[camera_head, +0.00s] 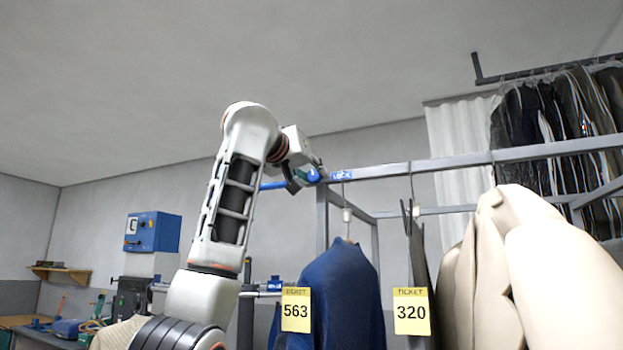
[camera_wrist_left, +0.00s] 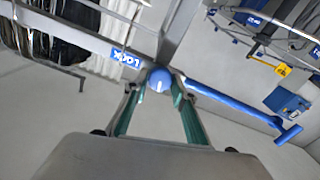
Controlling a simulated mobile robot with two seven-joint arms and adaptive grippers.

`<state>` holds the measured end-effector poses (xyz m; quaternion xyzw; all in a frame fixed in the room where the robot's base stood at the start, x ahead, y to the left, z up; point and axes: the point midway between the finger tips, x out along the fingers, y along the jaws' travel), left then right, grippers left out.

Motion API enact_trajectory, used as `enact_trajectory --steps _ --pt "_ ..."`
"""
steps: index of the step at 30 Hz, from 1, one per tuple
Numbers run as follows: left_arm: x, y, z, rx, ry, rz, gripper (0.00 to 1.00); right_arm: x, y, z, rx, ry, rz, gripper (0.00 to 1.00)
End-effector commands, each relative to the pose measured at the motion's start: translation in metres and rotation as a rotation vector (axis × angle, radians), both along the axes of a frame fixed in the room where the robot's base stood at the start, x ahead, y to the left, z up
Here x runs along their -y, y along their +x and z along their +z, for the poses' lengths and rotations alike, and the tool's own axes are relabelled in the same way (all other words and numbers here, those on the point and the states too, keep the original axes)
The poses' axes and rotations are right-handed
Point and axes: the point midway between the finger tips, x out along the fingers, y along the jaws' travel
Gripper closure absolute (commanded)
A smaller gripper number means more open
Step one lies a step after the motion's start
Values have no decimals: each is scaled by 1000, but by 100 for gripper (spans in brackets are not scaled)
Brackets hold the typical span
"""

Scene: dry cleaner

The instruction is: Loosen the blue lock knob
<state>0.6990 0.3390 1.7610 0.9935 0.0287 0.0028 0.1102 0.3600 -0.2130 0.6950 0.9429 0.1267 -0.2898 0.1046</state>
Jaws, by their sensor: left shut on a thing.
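The blue lock knob (camera_head: 314,176) sits at the left end of the upper grey rail, beside a blue LOCK label (camera_head: 341,175). My left gripper (camera_head: 302,181) reaches it from the left, and its fingertips are at the knob. In the left wrist view the round knob (camera_wrist_left: 160,80), with a white mark on its face, lies between the two green-padded fingers (camera_wrist_left: 159,92). The fingers are shut on it. A blue bar with a cross end (camera_wrist_left: 240,104) extends beside the knob. My right gripper is not in view.
The grey rail (camera_head: 440,164) runs right from the knob. Below hang a blue garment (camera_head: 342,295) with ticket 563 (camera_head: 296,310), and cream jackets (camera_head: 500,270) near ticket 320 (camera_head: 411,311). A blue control box (camera_head: 153,232) is at the left. Space above the rail is clear.

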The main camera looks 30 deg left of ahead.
Motion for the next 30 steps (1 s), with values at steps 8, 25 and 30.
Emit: enact_trajectory --steps 8,25,30 --pt "1 0 -2 16 -259 -4 96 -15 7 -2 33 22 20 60" --pt "-1 0 -2 46 -801 -4 96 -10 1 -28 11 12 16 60" --pt "-1 -1 -2 55 -958 -2 96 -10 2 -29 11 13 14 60"
